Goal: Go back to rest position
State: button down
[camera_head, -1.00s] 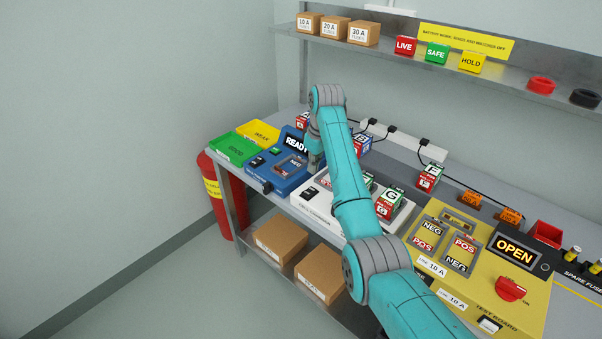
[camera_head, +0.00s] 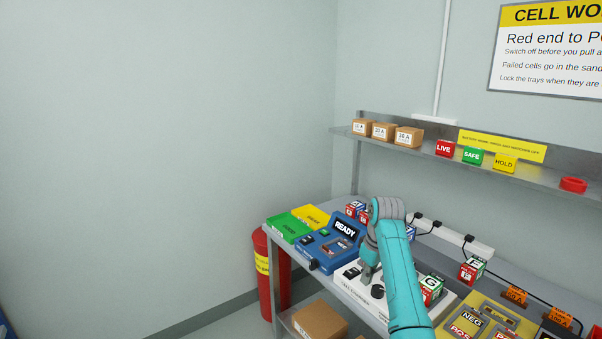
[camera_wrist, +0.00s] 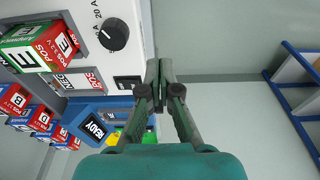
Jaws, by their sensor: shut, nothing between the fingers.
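My gripper (camera_wrist: 153,95) is shut and empty in the wrist view, with the bench's front edge and the floor behind it. In the head view my gripper (camera_head: 368,274) hangs above the front left part of the white cell charger (camera_head: 348,284), left of its black knob. A cell marked E (camera_wrist: 45,45) sits at the charger in the wrist view, apart from my fingers. In the head view my arm hides part of the charger and the bench behind it.
The blue tester (camera_head: 318,252) reading READY stands left of the charger. Green (camera_head: 289,228) and yellow (camera_head: 314,217) trays are at the bench's left end. A red cylinder (camera_head: 268,275) stands on the floor. A shelf (camera_head: 420,148) with boxes and signs runs above.

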jog(key=s+f+m+t, duration=0.1)
jog(key=s+f, duration=0.4)
jog(key=f, duration=0.6)
jog(key=s+f+m+t, duration=0.15)
jog(key=s+f, duration=0.25)
jog(key=f, duration=0.8)
jog(key=s+f+m+t, duration=0.1)
jog(key=s+f+t, duration=0.1)
jog(key=s+f, duration=0.6)
jog(key=s+f+t, duration=0.2)
jog(key=s+f, duration=0.2)
jog(key=s, duration=0.8)
jog(key=s+r+m+t+h, duration=0.1)
jog(key=s+r+t, duration=0.15)
jog(key=s, duration=0.95)
jog(key=s+r+m+t, duration=0.1)
jog(key=s+r, duration=0.3)
jog(key=s, duration=0.7)
jog(key=s+r+m+t, duration=0.1)
jog(key=s+r, duration=0.6)
jog(key=r, duration=0.3)
jog(key=s+r+t, duration=0.2)
jog(key=s+r, duration=0.6)
jog(key=r, duration=0.3)
jog(key=shift+s+m, duration=0.15)
jog(key=shift+m, duration=0.2)
